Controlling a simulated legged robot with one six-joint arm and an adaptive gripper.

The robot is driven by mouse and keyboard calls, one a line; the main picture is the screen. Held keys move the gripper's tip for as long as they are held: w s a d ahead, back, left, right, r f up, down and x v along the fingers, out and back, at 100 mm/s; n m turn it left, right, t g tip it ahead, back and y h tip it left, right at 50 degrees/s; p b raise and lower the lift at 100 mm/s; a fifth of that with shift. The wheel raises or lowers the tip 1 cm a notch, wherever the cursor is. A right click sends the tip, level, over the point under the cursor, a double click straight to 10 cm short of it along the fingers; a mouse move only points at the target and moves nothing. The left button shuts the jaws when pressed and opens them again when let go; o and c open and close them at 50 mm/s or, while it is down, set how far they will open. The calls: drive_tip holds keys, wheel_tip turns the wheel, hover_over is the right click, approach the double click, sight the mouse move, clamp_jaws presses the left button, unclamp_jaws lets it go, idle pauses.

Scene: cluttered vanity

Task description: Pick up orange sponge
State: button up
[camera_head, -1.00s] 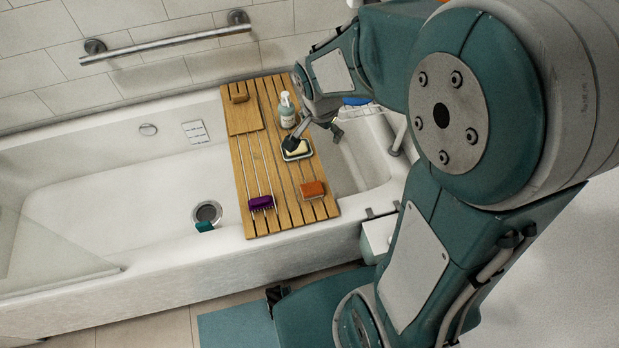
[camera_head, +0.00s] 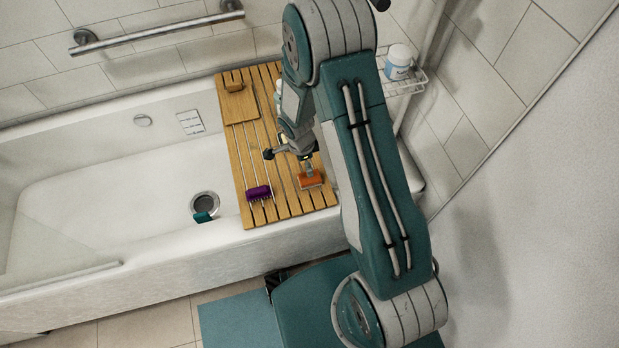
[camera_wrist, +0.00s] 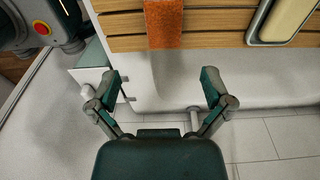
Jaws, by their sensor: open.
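The orange sponge (camera_head: 310,179) lies near the front right end of the slatted wooden bath tray (camera_head: 289,205). In the wrist view the sponge (camera_wrist: 164,24) is at the top edge, in line with the gap between my fingers. My gripper (camera_head: 288,161) is above the tray, just behind the sponge in the head view. The wrist view shows its two fingers (camera_wrist: 162,77) spread wide with nothing between them. The sponge is apart from the fingers in that view, and part of it is cut off by the frame.
A purple brush (camera_head: 259,193) lies left of the sponge on the tray. A soap dish (camera_wrist: 283,20) is right of the sponge in the wrist view. A small wooden block (camera_head: 234,87) sits at the tray's far end. The tub (camera_head: 110,185) is open on the left.

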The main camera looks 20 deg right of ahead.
hover_over(308, 179)
wheel_tip(308, 179, down, 5)
drive_tip(key=shift+r, duration=0.1)
drive_tip(key=shift+w+d+f, duration=0.15)
drive_tip(key=shift+d+f, duration=0.05)
drive_tip(key=shift+f, duration=1.25)
drive_tip(key=shift+w+d+f, duration=0.15)
drive_tip(key=shift+f, duration=1.25)
drive_tip(key=c, duration=0.8)
drive_tip(key=shift+r, duration=0.45)
drive_tip(key=shift+c, duration=0.2)
wheel_tip(308, 179, up, 2)
drive_tip(key=shift+r, duration=0.1)
drive_tip(key=s+r, duration=1)
drive_tip(key=s, duration=0.4)
